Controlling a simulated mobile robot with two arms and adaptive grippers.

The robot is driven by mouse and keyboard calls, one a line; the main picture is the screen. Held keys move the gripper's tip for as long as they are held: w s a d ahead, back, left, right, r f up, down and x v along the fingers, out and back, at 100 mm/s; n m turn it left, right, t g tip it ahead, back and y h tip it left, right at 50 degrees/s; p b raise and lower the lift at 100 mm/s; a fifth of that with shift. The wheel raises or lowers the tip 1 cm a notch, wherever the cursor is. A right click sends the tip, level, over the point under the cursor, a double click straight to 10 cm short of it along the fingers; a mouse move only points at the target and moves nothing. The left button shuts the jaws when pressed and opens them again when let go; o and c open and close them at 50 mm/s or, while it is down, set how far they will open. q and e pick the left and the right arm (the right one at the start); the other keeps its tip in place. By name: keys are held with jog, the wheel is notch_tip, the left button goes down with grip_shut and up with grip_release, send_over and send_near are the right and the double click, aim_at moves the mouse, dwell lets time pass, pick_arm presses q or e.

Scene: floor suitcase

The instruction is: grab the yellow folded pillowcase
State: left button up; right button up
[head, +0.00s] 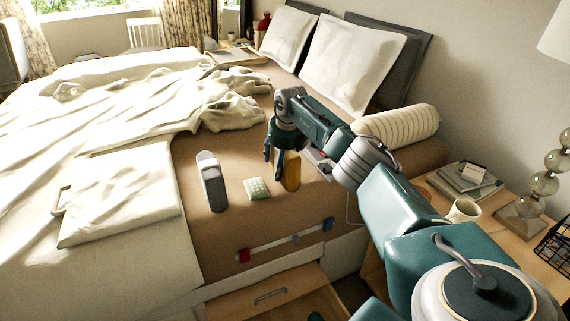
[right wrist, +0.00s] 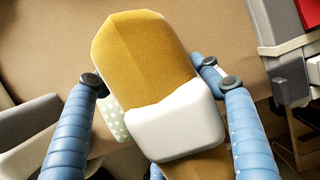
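The yellow folded pillowcase (head: 291,172) lies on the tan bed surface near its front edge, partly hidden by my right gripper (head: 281,158). In the right wrist view the yellow pillowcase (right wrist: 145,55) is large and central, with a white band (right wrist: 178,122) across it. The two blue fingers of my right gripper (right wrist: 150,78) stand on either side of it, spread apart. A gap shows at the left finger; the right finger is close to the pillowcase edge, and I cannot tell whether it touches. My left gripper is not in view.
A bar with red and blue ends (head: 285,241) lies at the bed edge. A striped bolster (head: 400,126) and a nightstand with a mug (head: 464,210) are right.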

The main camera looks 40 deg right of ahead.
jog(key=c, duration=0.6)
jog(key=shift+r, duration=0.1)
